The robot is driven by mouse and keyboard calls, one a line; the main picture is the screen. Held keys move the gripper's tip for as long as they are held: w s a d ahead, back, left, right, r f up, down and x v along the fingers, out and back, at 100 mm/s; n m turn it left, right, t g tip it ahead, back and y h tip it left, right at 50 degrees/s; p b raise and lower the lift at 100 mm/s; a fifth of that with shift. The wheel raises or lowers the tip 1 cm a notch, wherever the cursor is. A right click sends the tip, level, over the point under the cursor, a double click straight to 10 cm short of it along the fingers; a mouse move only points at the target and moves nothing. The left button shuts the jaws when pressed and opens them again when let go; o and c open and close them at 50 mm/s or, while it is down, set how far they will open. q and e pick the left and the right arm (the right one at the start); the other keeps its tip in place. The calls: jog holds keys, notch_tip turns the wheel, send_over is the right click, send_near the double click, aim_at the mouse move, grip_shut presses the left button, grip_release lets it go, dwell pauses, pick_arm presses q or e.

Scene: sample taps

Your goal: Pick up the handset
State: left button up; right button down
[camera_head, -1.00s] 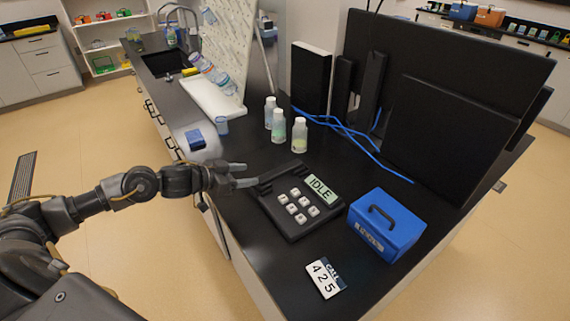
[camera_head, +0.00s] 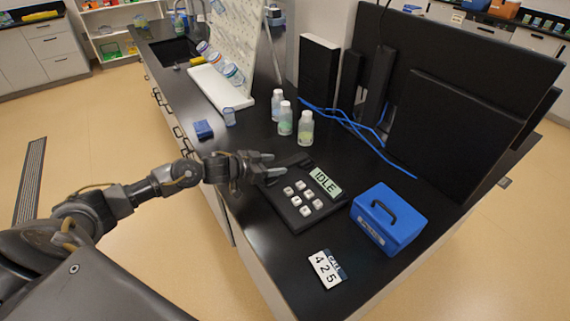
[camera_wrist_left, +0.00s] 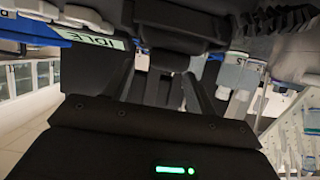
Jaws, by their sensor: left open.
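The handset (camera_head: 294,161) is a black bar lying across the far-left end of a black desk phone (camera_head: 276,211). The phone has white square keys and a pale green display (camera_head: 325,183) reading IDLE. My left gripper (camera_head: 277,165) is open at the handset's left end, its fingers pointing at it and partly covering it. In the left wrist view the display (camera_wrist_left: 97,43) appears upside down. There the dark handset (camera_wrist_left: 172,57) seems to lie ahead of the open fingers; contact cannot be told. My right gripper is not in view.
A blue box with a handle (camera_head: 388,218) stands right of the phone. A card reading CALL 425 (camera_head: 327,268) lies in front. Several white-capped bottles (camera_head: 305,128) stand behind the handset, with blue cables (camera_head: 345,122) and black panels (camera_head: 450,130) beyond.

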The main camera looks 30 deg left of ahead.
aim_at(279, 165)
pick_arm(q)
jog(key=x, duration=0.3)
jog(key=shift+s, duration=0.15)
jog(key=shift+c, duration=0.7)
jog(key=c, duration=1)
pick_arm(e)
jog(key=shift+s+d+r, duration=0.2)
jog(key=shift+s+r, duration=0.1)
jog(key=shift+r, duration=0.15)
pick_arm(q)
jog(key=shift+r, duration=0.15)
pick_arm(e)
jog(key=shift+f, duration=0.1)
